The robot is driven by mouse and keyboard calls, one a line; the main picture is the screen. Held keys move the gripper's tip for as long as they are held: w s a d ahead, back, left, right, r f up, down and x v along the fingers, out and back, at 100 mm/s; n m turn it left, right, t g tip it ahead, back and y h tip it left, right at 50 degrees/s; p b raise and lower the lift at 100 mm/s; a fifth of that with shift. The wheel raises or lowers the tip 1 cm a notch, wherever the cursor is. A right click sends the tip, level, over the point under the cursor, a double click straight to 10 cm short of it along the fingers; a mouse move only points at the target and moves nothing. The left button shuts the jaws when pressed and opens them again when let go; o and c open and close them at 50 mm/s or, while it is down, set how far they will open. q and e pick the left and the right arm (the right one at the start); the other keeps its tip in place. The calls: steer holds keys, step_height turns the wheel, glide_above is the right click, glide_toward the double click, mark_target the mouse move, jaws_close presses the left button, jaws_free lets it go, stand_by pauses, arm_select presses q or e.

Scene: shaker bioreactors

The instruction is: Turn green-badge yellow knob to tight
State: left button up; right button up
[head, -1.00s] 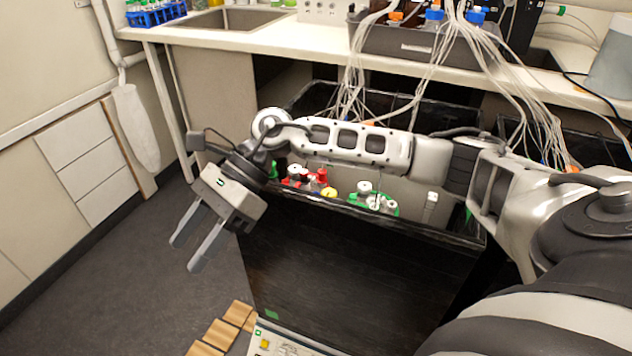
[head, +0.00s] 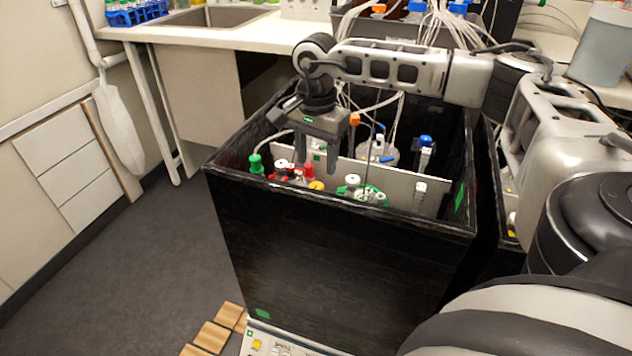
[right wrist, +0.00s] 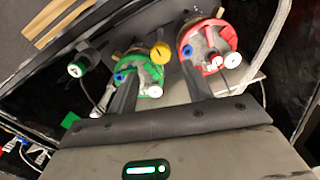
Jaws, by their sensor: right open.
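A round yellow knob (head: 317,185) sits inside the black box, between a red-topped vessel (head: 292,171) and a green-topped vessel (head: 365,190). In the right wrist view the yellow knob (right wrist: 160,51) has a dark mark on its face. My right gripper (head: 320,166) points down into the box, open and empty. In the right wrist view its fingers (right wrist: 158,73) frame the yellow knob from this side, apart from it. A green badge (head: 262,313) is on the box's front, and another green patch (head: 459,198) is on its right wall. My left gripper is out of view.
The black box (head: 330,260) has raised walls around the vessels. A green-capped bottle (head: 256,164) stands at its left, and tubes hang behind. A panel with a yellow spot (head: 257,344) lies below the box.

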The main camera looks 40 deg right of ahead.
mark_target(316, 186)
step_height(316, 186, down, 7)
steer(key=shift+f, duration=0.1)
stand_by(0.3)
steer(key=c, duration=1)
